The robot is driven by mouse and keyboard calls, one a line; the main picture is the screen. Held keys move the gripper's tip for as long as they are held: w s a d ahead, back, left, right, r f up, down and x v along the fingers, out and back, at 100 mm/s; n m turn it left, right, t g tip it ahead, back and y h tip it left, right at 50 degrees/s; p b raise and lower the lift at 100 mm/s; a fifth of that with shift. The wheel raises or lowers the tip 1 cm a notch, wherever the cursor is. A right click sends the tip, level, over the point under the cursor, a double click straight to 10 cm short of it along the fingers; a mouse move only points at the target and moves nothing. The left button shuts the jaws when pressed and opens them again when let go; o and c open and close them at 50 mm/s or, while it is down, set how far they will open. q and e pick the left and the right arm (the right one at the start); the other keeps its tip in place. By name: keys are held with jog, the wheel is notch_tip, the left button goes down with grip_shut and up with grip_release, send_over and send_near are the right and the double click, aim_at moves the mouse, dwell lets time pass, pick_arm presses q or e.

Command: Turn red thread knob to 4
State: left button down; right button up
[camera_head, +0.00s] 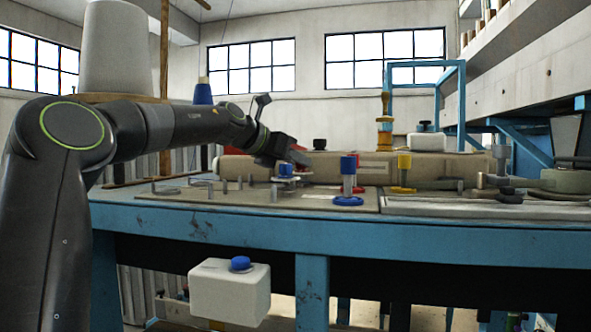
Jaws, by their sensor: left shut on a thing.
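My left gripper (292,154) reaches in from the left over the blue workbench and is shut at a small red knob (303,159), mostly hidden behind its fingers. A blue knob (286,170) shows just below the gripper. A blue post (348,167) with a blue ring at its foot stands to the right, with a bit of red behind its top. Any number marks on the red knob are too small to read. My right gripper is not in view.
The blue workbench (400,236) spans the view. Several short metal pegs stand on its plate (200,203) at left. A long sack-coloured roll (375,168) lies behind the posts. A white box with a blue cap (230,290) hangs below the front edge.

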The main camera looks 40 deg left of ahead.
pick_arm(q)
jog(key=shift+d+r+n+y, duration=0.1)
jog(key=shift+r+n+y, duration=0.05)
jog(key=shift+n+y, duration=0.5)
jog(key=shift+n+y+p, duration=0.25)
jog(key=shift+y+p, duration=0.15)
jog(key=shift+y, duration=0.05)
jog(key=shift+n+y, duration=0.3)
jog(key=shift+y, duration=0.1)
jog(key=c, duration=1.2)
grip_release()
jog(key=shift+c, duration=0.2)
